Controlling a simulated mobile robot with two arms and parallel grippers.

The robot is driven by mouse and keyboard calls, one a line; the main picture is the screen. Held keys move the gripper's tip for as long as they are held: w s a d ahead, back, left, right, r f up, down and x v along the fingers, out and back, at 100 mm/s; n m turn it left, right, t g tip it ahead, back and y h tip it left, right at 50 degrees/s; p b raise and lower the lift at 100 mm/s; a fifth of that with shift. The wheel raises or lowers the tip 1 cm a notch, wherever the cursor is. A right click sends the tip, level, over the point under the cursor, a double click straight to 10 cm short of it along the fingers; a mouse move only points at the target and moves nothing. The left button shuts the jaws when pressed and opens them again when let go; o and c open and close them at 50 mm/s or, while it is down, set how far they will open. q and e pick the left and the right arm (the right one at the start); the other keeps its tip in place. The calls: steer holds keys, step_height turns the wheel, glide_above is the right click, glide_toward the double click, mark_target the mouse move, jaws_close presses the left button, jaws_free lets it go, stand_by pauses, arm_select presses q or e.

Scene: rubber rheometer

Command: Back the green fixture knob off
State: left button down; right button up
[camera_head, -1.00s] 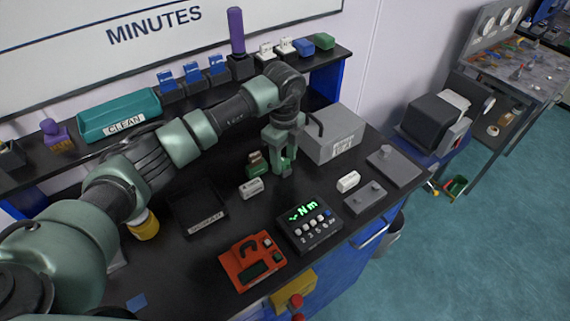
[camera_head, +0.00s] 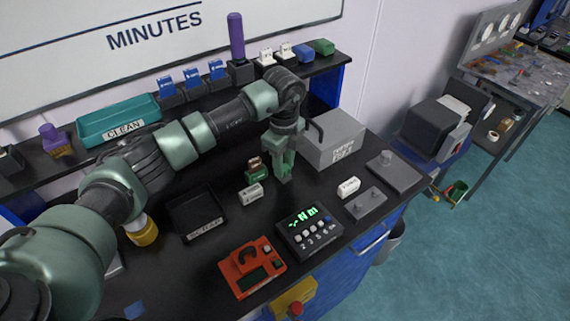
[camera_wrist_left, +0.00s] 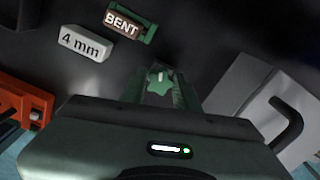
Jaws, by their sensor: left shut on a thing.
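The green star-shaped knob (camera_wrist_left: 159,83) with a pale pointer mark shows in the left wrist view, between the two green fingers of my left gripper (camera_wrist_left: 160,92). My left gripper is shut on the knob from above. In the head view my left gripper (camera_head: 281,176) points down at the bench, and its fingers mostly hide the knob there. The fixture under the knob is hidden by the fingers and too dark to make out.
Left of my gripper are a green-and-brown block (camera_head: 257,170) labelled BENT and a grey 4 mm block (camera_head: 251,194). A grey box (camera_head: 333,142) with a handle stands close on the right. A torque display (camera_head: 309,232), red device (camera_head: 252,265) and black tray (camera_head: 198,215) lie nearer.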

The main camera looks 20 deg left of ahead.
arm_select(q)
steer(key=shift+n, duration=0.4)
steer(key=n+p, duration=0.1)
steer(key=n, duration=0.1)
steer(key=shift+s+r+n, duration=0.1)
steer(key=shift+n, duration=0.3)
steer(key=shift+n+p, duration=0.45)
steer(key=shift+n, duration=0.45)
steer(key=shift+n+p, duration=0.55)
steer(key=shift+n, duration=0.25)
steer(key=shift+n+p, duration=0.6)
steer(key=shift+n, duration=0.6)
steer(key=shift+f+n, duration=0.2)
steer(key=shift+n, duration=0.1)
